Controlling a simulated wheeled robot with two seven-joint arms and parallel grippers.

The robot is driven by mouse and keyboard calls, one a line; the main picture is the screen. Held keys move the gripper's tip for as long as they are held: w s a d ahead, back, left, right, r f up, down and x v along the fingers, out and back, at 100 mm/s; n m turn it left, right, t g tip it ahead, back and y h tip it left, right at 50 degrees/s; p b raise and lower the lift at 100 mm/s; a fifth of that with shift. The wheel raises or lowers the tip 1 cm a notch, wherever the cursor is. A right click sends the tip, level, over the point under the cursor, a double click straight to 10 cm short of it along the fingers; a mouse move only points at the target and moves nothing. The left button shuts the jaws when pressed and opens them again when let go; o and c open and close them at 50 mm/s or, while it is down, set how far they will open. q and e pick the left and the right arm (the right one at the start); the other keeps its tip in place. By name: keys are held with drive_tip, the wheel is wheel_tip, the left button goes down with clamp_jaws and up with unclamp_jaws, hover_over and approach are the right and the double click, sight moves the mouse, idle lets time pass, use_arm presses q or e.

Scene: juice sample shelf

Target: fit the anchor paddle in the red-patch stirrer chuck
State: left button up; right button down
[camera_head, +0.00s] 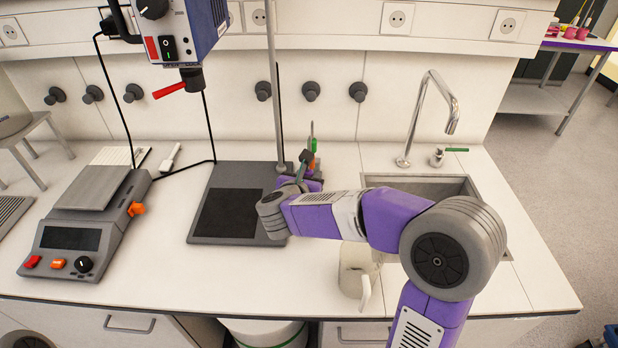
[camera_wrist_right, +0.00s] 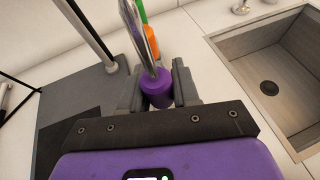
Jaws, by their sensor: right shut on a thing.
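The stirrer (camera_head: 178,25) hangs at the upper left of the head view, with a red patch (camera_head: 152,48) on its face. Its dark chuck (camera_head: 192,78) points down, with a red lever beside it. My right gripper (camera_head: 306,172) is over the back right of the stand's base. In the right wrist view my right gripper (camera_wrist_right: 158,92) is shut on a purple sleeve with curved shiny metal rising from it, which looks like the anchor paddle (camera_wrist_right: 157,88). Its lower end is hidden. My left gripper is not in view.
A stand rod (camera_head: 273,90) rises from the dark base plate (camera_head: 200,232). Green and orange pieces (camera_wrist_right: 151,35) stand just behind my right gripper. A balance (camera_head: 85,220) is at left, a sink (camera_head: 425,184) with a tap at right. A pale jug (camera_head: 356,272) stands in front.

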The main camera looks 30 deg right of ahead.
drive_tip(key=shift+f, duration=0.15)
drive_tip(key=c, duration=0.8)
unclamp_jaws()
drive_tip(key=shift+s+a+r, duration=0.1)
drive_tip(key=shift+a+r, duration=0.05)
drive_tip(key=shift+r, duration=0.2)
drive_tip(key=p+v, duration=0.1)
drive_tip(key=v, duration=1)
drive_tip(key=shift+s+a+r, duration=0.1)
drive_tip(key=shift+s+a, duration=0.05)
drive_tip(key=shift+s, duration=0.05)
drive_tip(key=shift+r+p, duration=0.1)
drive_tip(key=shift+p, duration=0.25)
